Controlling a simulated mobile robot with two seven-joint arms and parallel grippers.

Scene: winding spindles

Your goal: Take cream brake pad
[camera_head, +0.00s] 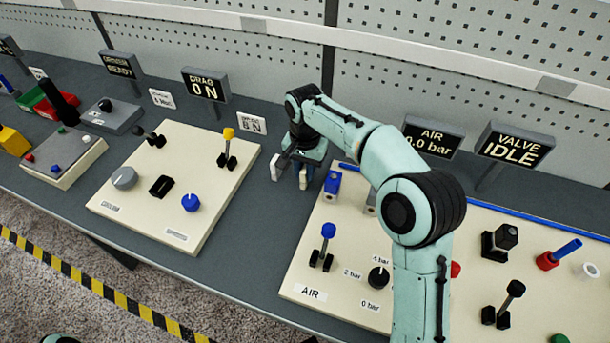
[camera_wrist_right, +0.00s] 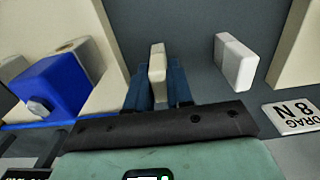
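The cream brake pad (camera_wrist_right: 157,62) is a small upright block. In the right wrist view it stands between the two dark blue fingers of my right gripper (camera_wrist_right: 158,88), which lie against its sides with no clear gap. In the head view my right gripper (camera_head: 303,173) points down at the table between the two cream panels, and the pad's lower end (camera_head: 303,183) shows between its fingers. I cannot tell whether the pad touches the table. A second, whiter block (camera_wrist_right: 235,62) stands apart beside the gripper; it also shows in the head view (camera_head: 276,168). My left gripper is out of view.
The cream drag panel (camera_head: 140,215) lies left of my gripper, the AIR panel (camera_head: 300,272) right. A blue block (camera_head: 332,183) on the AIR panel is close to my gripper. Signs (camera_head: 207,84) stand behind.

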